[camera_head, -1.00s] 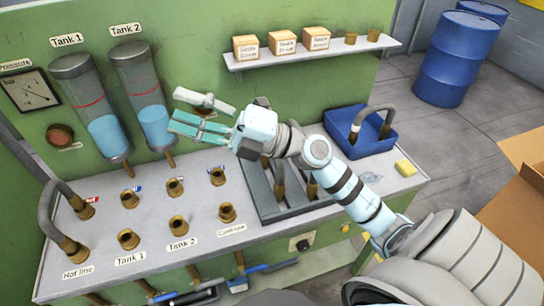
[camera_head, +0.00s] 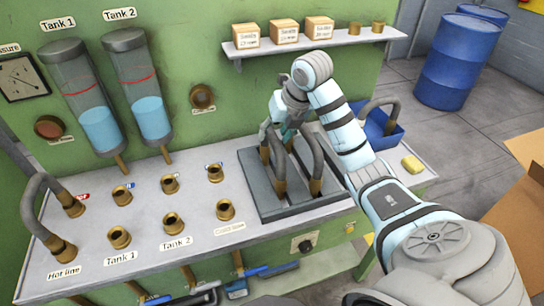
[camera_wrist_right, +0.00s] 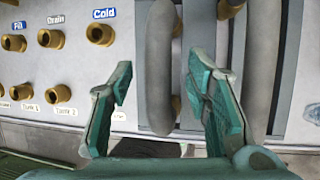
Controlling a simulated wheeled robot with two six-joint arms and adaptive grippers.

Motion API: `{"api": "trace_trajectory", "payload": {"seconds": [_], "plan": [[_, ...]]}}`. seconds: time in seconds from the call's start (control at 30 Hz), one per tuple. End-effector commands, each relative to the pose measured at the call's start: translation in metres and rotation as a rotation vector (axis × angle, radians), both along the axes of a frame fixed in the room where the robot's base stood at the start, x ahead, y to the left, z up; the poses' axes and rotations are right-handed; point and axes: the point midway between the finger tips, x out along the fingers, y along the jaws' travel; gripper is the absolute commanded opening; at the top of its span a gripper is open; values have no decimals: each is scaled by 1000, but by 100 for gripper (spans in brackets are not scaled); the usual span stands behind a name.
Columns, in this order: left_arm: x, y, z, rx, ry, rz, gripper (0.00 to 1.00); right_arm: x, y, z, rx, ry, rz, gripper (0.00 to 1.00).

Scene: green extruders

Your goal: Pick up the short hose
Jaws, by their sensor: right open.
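Two grey hoses with brass ends stand in a dark tray (camera_head: 262,206) on the bench; I cannot tell for sure which is the short one. The left hose (camera_head: 277,152) is partly hidden by my right gripper (camera_head: 276,132). The right hose (camera_head: 317,155) stands beside it, under my right arm. In the right wrist view, my right gripper (camera_wrist_right: 160,80) is open, with a grey hose (camera_wrist_right: 158,60) between its spread fingers. That hose looks apart from the left finger; contact with the right one is unclear. A second hose (camera_wrist_right: 264,65) is right of the fingers. My left gripper is out of view.
Brass ports (camera_head: 170,184) stand left of the tray. Another hose (camera_head: 38,195) arches at the hot line. A blue bin (camera_head: 385,141) holds one more hose (camera_head: 391,112), right of my arm. A yellow sponge (camera_head: 412,164) lies near the bench's right end. A shelf (camera_head: 340,42) is above.

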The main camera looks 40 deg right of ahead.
Motion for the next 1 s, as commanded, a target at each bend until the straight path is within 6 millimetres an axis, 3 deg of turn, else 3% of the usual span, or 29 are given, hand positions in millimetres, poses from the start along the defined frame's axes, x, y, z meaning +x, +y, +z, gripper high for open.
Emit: {"api": "trace_trajectory", "payload": {"seconds": [0.17, 0.37, 0.63, 1.0], "plan": [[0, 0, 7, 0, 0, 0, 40, 12, 2, -20, 2, 2, 1, 45], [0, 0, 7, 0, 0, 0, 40, 13, 2, -21, 0, 0, 2, 45], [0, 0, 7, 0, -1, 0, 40, 13, 2, -21, 0, 0, 1, 1], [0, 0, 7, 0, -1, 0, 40, 13, 2, -21, 0, -1, 2, 0]]}}
